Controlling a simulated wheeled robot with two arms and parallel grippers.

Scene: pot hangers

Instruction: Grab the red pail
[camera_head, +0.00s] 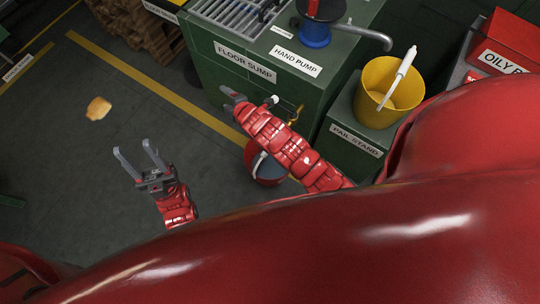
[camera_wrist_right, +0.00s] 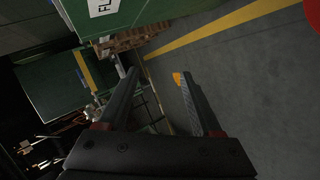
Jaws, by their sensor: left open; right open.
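The red pail (camera_head: 268,181) hangs or stands beside the green floor sump cabinet in the head view, largely hidden behind my right arm; a pale rim or handle shows. My right gripper (camera_head: 232,98) is beyond it, near the cabinet's front face, and is open and empty. In the right wrist view, its two fingers (camera_wrist_right: 158,76) are apart with floor between and beyond them. My left gripper (camera_head: 133,150) is open and empty above the floor, well left of the pail.
The floor sump cabinet (camera_head: 226,86) carries a hand pump (camera_head: 314,36) and a grate. A yellow bucket (camera_head: 376,88) with a white-handled tool is on the pail stand (camera_head: 340,128). A yellowish scrap (camera_head: 98,108) lies on open floor. Pallets (camera_head: 140,27) stand at the back.

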